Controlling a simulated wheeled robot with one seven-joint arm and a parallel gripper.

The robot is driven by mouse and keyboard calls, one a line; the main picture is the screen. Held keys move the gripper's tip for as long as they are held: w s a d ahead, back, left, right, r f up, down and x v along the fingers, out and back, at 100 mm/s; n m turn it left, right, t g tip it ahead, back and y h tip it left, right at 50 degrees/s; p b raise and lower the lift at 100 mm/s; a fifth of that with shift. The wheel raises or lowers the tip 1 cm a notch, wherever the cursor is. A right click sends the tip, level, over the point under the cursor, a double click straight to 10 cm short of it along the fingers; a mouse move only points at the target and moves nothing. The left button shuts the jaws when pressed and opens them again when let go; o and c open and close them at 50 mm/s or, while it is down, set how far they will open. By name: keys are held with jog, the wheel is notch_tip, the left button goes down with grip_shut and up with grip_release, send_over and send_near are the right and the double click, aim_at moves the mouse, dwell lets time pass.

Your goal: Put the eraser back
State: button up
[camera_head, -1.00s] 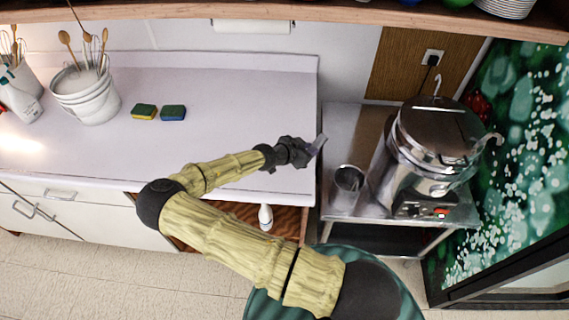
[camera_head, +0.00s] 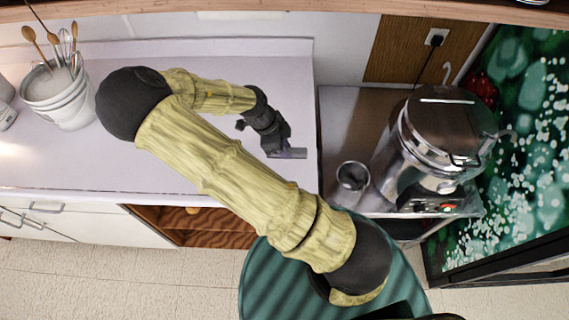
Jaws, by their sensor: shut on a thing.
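My gripper (camera_head: 279,152) is above the right end of the pale counter (camera_head: 225,62), close to its right edge. It is shut on a small grey-lilac block (camera_head: 298,153), which I take to be the eraser. The block points right, and its left part is hidden between the fingers. I cannot tell whether the block touches the counter. My arm hides the middle of the counter.
A white bucket (camera_head: 58,103) of wooden spoons and whisks stands at the counter's left. On the metal cart (camera_head: 340,112) at right are a metal cup (camera_head: 353,177) and a large steel urn (camera_head: 440,135). An open wooden shelf (camera_head: 215,240) lies below the counter.

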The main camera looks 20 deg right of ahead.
jog(key=shift+f+p, duration=0.55)
jog(key=shift+f, duration=2.6)
jog(key=shift+f+p, duration=0.5)
jog(key=shift+f, duration=1.4)
jog(key=o, duration=0.9)
jog(key=shift+r, duration=0.1)
